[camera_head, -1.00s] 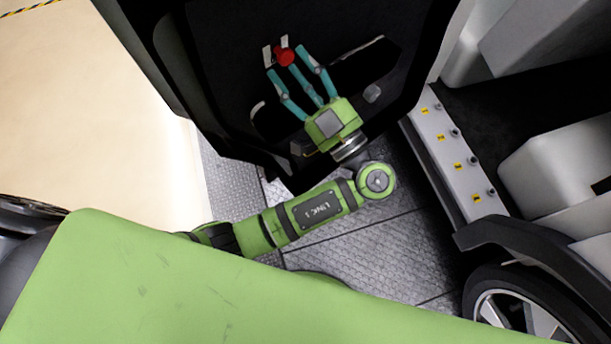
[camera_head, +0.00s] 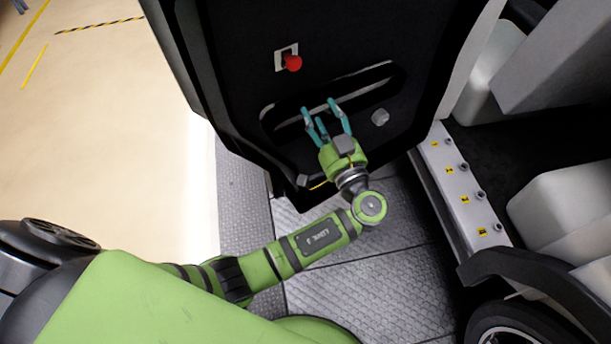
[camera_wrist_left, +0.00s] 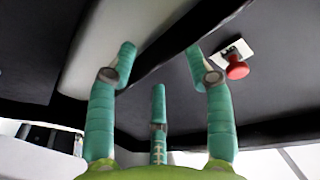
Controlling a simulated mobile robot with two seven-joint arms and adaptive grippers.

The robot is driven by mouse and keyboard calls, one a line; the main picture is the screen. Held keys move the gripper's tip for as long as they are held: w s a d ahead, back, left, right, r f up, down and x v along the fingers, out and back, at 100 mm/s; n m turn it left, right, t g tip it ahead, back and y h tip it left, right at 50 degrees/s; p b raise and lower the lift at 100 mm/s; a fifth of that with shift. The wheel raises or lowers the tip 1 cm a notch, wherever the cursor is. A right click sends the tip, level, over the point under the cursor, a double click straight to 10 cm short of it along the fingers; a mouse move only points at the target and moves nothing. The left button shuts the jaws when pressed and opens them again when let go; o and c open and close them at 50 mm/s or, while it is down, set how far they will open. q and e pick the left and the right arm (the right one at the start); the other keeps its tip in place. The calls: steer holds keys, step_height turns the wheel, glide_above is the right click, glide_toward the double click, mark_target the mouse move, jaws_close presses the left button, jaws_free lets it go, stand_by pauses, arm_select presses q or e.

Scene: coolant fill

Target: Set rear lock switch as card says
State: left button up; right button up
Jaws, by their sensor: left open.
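The lock switch is a red knob (camera_head: 293,63) on a small pale plate (camera_head: 280,60), set in the dark door panel. It also shows in the left wrist view as a red knob (camera_wrist_left: 237,68), to the right of the fingers. My left gripper (camera_head: 322,110) is open and empty, with its teal fingers spread in front of the door panel, below the knob and apart from it. In the left wrist view the fingers (camera_wrist_left: 160,70) hold nothing. My right gripper and the card are not in view.
The open door (camera_head: 240,60) has a long recess (camera_head: 365,80) and a round grey knob (camera_head: 380,117) near my gripper. A pale sill strip (camera_head: 458,185) with several yellow labels and studs lies to the right, above a wheel (camera_head: 505,325). Open floor (camera_head: 110,110) is at left.

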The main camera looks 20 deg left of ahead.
arm_select(q)
steer(key=s+a+f+m+g+h+p, duration=0.1)
steer(key=f+m+g+h+p, duration=0.1)
steer(key=f, duration=0.7)
steer(key=s+a+f+m+g+h+p, duration=0.1)
steer(key=s+f+m+g+h+p, duration=0.1)
steer(key=f, duration=0.8)
steer(key=shift+s+f+m+h+p, duration=0.3)
steer(key=shift+m+h+p, duration=0.2)
steer(key=shift+m+h, duration=0.85)
steer(key=shift+a, duration=0.1)
